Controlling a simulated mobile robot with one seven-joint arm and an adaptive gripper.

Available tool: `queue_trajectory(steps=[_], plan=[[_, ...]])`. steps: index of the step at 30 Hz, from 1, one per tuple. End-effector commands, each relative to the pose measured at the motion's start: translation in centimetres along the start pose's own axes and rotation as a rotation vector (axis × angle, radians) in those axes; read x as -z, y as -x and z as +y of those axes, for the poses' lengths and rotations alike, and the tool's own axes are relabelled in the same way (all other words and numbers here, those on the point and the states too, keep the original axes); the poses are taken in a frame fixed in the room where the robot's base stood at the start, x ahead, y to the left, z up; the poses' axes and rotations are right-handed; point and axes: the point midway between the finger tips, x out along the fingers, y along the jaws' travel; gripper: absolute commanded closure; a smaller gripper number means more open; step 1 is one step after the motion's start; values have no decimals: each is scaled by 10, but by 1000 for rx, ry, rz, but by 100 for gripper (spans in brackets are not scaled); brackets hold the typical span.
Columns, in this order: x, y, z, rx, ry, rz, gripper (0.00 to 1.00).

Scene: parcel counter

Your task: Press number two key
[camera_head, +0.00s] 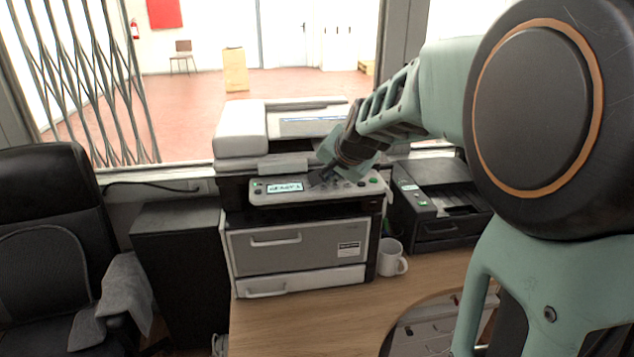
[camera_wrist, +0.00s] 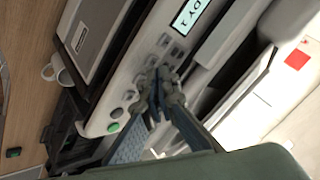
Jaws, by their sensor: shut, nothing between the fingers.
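The copier (camera_head: 297,240) stands on the counter, with a pale control panel (camera_head: 300,190) along its front. A lit display (camera_head: 285,187) is at the panel's left; the wrist view shows part of its text on the display (camera_wrist: 190,17), ending in "DY 1". Small grey keys (camera_wrist: 165,41) lie beside the display, their labels too small to read. My gripper (camera_head: 318,181) is shut and empty, its tips down at the panel right of the display. In the wrist view my gripper (camera_wrist: 153,112) covers part of the key area. I cannot tell whether the tips touch a key.
A green button (camera_wrist: 113,127) is at the panel's other end. A white mug (camera_head: 391,258) stands right of the copier. A smaller dark printer (camera_head: 438,205) is farther right. A black office chair (camera_head: 50,230) is at left.

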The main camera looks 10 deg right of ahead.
Motion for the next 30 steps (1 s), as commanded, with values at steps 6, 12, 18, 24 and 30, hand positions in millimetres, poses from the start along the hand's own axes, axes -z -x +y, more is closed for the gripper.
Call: queue_trajectory(steps=[6,12,18,24,30], plan=[[0,0,0,0,0,0,100],[0,0,0,0,0,0,100],[-2,-3,2,0,0,0,100],[-5,-7,5,1,0,0,100],[-5,-6,4,0,0,-1,100]])
